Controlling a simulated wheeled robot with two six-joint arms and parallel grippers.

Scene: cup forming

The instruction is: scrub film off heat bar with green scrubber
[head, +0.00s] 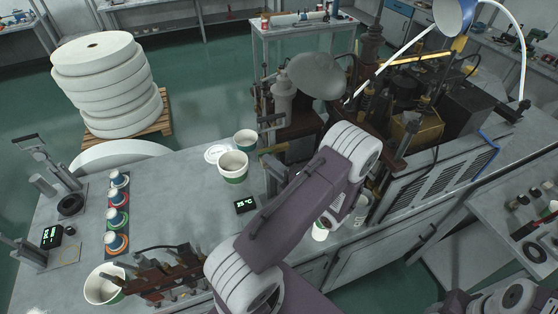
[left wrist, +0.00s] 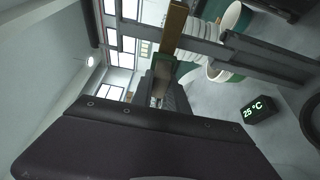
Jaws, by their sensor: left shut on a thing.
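My left arm crosses the middle of the head view and hides most of its own gripper. In the left wrist view the left gripper (left wrist: 163,76) is shut, with a small green piece, which looks like the green scrubber (left wrist: 186,69), at its jaws. A brown-gold bar, likely the heat bar (left wrist: 174,28), stands just beyond the jaws. It seems to be the brownish bar (head: 272,151) on the machine's left side in the head view. I cannot tell whether scrubber and bar touch, or see any film. My right gripper is out of view.
Two green-based paper cups (head: 233,167) stand left of the machine (head: 310,110), near a 25 °C display (head: 245,205). A row of coloured discs with cups (head: 117,213) and a white cup (head: 104,284) stand further left. The grey bench (head: 178,185) between is clear.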

